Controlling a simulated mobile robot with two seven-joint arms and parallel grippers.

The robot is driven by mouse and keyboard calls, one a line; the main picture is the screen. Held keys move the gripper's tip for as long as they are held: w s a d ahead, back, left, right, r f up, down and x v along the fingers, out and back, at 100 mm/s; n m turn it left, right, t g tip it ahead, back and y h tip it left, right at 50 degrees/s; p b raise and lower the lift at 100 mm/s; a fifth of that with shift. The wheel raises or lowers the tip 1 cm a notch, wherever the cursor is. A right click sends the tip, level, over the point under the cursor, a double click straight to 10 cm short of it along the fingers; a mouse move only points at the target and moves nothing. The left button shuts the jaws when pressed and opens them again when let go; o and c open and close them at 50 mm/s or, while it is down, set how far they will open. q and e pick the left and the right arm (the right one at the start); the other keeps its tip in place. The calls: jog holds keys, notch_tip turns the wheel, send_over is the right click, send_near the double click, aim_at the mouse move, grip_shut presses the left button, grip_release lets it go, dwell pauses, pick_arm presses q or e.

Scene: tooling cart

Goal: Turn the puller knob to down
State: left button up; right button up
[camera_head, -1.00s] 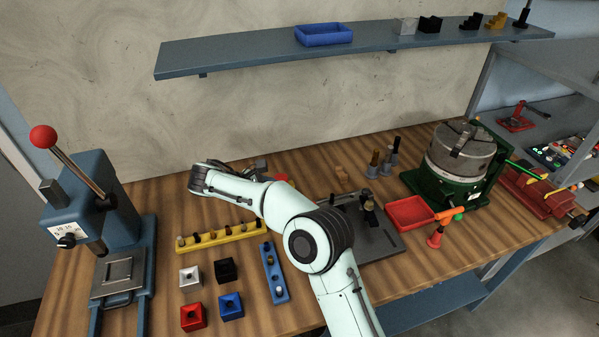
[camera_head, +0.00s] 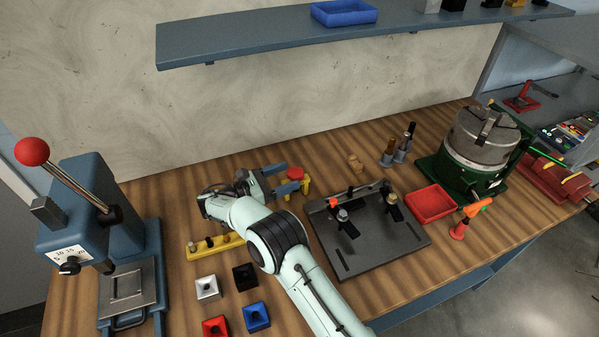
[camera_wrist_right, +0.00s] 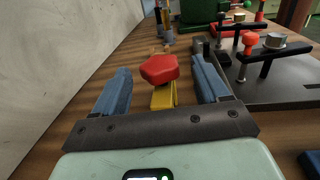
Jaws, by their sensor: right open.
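A red knob (camera_head: 295,173) sits on a small yellow base (camera_head: 303,188) on the wooden bench, left of the dark fixture plate. In the right wrist view the red knob (camera_wrist_right: 160,69) looks many-sided, with its yellow base (camera_wrist_right: 164,95) below it. My right gripper (camera_head: 284,179) is open and points at the knob. In the wrist view its two blue fingers (camera_wrist_right: 160,80) stand to the left and right of the knob, with gaps on both sides. My left gripper is not in view.
The dark fixture plate (camera_head: 377,249) with clamps lies to the right. A red tray (camera_head: 431,203) and a green-based chuck (camera_head: 481,145) stand farther right. My right arm partly covers a yellow block (camera_head: 203,249). A wooden piece (camera_head: 355,163) stands behind the fixture.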

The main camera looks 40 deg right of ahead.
aim_at(299, 170)
jog(key=d, duration=0.3)
jog(key=s+d, duration=0.1)
jog(key=d, duration=0.1)
jog(key=c, duration=1)
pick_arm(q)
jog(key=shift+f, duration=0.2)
